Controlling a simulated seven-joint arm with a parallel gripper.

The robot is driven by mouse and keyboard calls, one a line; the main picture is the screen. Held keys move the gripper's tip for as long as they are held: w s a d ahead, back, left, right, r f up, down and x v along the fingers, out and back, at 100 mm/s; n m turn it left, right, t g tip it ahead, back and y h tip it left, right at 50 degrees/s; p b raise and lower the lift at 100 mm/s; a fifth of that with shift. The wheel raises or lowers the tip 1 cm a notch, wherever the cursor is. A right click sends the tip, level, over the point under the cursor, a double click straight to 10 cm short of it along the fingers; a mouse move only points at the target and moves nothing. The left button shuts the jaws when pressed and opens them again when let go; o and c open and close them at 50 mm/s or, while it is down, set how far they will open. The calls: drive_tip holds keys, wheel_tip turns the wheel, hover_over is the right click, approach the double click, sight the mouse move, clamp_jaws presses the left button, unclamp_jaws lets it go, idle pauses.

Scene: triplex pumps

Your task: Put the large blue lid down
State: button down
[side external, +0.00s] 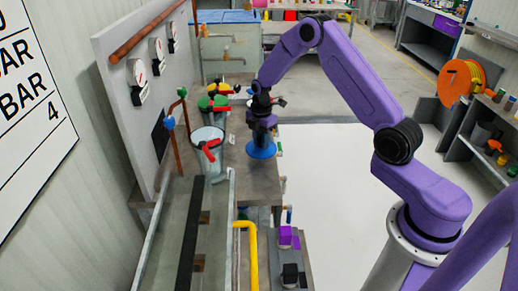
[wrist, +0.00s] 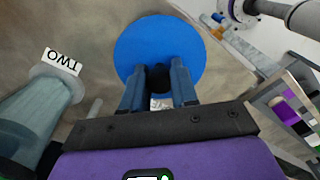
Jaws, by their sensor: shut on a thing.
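The large blue lid (side external: 261,150) is a round blue disc under my gripper (side external: 261,133) in the side external view, at or just above the grey bench top; I cannot tell whether it touches. In the wrist view the blue lid (wrist: 160,45) lies beyond the fingertips, and a dark knob shows between them. My gripper (wrist: 158,80) is shut on the lid at that dark knob. The lid's underside is hidden.
Bare bench top (side external: 255,185) lies in front of the lid. Gauges (side external: 138,75) line the panel.

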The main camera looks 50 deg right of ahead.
sight(259, 149)
drive_tip(key=shift+w+d+f, duration=0.1)
drive_tip(key=shift+w+f, duration=0.45)
drive_tip(key=shift+f, duration=1.65)
drive_tip(key=shift+f, duration=0.15)
drive_tip(key=c, duration=0.9)
unclamp_jaws()
drive_tip(key=shift+o, duration=0.2)
